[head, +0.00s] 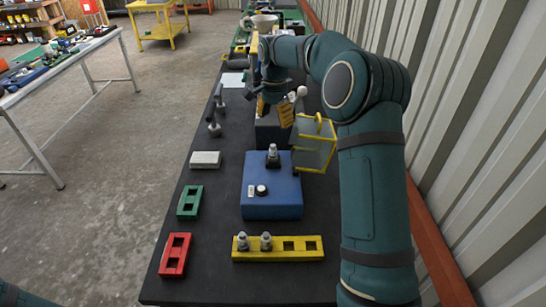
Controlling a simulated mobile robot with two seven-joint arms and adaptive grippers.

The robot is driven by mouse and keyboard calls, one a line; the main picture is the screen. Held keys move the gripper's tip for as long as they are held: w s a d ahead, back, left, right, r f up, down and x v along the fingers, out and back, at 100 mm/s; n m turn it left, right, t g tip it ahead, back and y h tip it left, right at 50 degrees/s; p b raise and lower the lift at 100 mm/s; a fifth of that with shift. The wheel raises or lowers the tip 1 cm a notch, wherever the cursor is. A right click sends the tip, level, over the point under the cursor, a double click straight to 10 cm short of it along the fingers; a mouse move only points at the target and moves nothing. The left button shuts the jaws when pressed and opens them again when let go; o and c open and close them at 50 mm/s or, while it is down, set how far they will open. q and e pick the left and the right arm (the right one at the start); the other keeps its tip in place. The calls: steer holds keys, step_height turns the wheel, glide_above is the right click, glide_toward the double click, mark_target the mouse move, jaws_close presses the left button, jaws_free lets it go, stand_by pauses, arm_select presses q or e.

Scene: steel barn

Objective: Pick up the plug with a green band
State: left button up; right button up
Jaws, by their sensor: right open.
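Two grey plugs stand in the yellow rack (273,254), a left one (242,241) and a right one (266,240). Two of the rack's square holes are empty. Another grey plug (273,157) stands upright on the back of the blue box (271,205). A green band cannot be made out on any of them at this size. My right gripper (267,103) is open and points down, over the table behind the blue box, apart from these plugs. My arm partly hides what lies around it. My left gripper is out of view.
A yellow-framed box (314,150) stands right of the blue box, close to my right arm. A green holder (190,202), a red holder (175,255) and a grey block (205,160) lie along the left side. Dark metal pieces (214,127) stand further back. A corrugated wall borders the right.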

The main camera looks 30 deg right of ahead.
mark_target(273, 153)
step_height(273, 153, down, 8)
steer(key=shift+s+a+b, duration=0.1)
steer(key=shift+a+b, duration=0.05)
steer(key=shift+b, duration=0.35)
step_height(273, 153, down, 5)
steer(key=shift+a+f+b, duration=0.1)
steer(key=shift+a+b, duration=0.05)
steer(key=shift+b, duration=0.2)
jaws_close()
